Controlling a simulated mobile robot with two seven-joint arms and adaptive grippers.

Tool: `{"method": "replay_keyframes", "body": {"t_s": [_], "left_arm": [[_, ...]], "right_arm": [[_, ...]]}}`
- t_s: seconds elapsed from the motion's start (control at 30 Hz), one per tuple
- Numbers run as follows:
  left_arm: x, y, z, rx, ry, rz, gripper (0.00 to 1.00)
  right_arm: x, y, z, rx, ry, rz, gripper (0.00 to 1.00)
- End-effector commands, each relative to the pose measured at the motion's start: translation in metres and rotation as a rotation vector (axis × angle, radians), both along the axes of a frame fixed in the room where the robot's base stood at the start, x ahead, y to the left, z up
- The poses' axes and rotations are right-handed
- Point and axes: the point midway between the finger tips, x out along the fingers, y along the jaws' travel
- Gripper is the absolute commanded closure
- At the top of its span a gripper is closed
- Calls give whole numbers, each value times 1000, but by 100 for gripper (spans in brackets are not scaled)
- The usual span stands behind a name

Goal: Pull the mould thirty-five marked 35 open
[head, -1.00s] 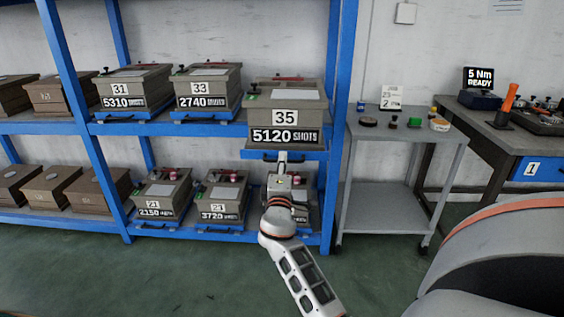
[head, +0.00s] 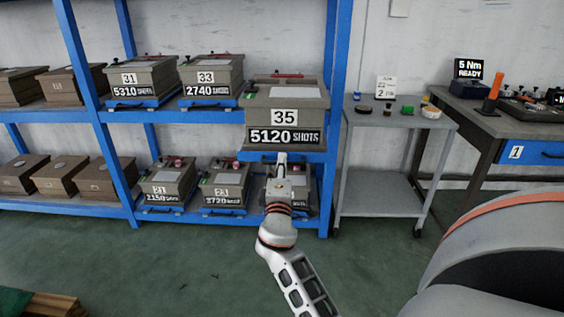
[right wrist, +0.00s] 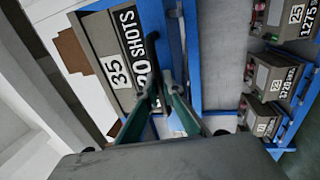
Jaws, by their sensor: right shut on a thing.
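Mould 35 (head: 258,118) is a grey-brown box marked 35 and 5120 SHOTS. It sits on a blue tray (head: 246,156) on the upper shelf level and juts forward past its neighbours. My right gripper (head: 282,158) is at the tray's front, below the label, shut on the dark tray handle (right wrist: 152,46). The right wrist view shows the gripper's fingers (right wrist: 166,90) at the handle, with mould 35 (right wrist: 98,38) beside them. The fingers partly hide the handle. My left gripper is not in view.
Mould 33 (head: 225,76) and mould 31 (head: 152,76) stand on the upper shelf to the left. More moulds fill the lower shelf, partly behind my arm. A grey trolley (head: 380,184) with small items stands close right of the blue rack (head: 337,60). The green floor in front is clear.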

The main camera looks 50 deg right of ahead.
Motion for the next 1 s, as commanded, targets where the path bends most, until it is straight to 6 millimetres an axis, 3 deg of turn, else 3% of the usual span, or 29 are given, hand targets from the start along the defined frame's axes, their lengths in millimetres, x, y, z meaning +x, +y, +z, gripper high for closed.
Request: {"method": "replay_keyframes", "body": {"t_s": [0.47, 0.5, 0.83, 1.0], "left_arm": [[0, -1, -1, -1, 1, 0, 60], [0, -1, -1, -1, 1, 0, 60], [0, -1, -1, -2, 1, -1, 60], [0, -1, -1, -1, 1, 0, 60]], "right_arm": [[-1, 2, -1, 0, 1, 0, 100], [-1, 2, -1, 0, 1, 0, 86], [-2, 2, 0, 0, 0, 0, 86], [-11, 14, -4, 1, 2, 2, 86]]}}
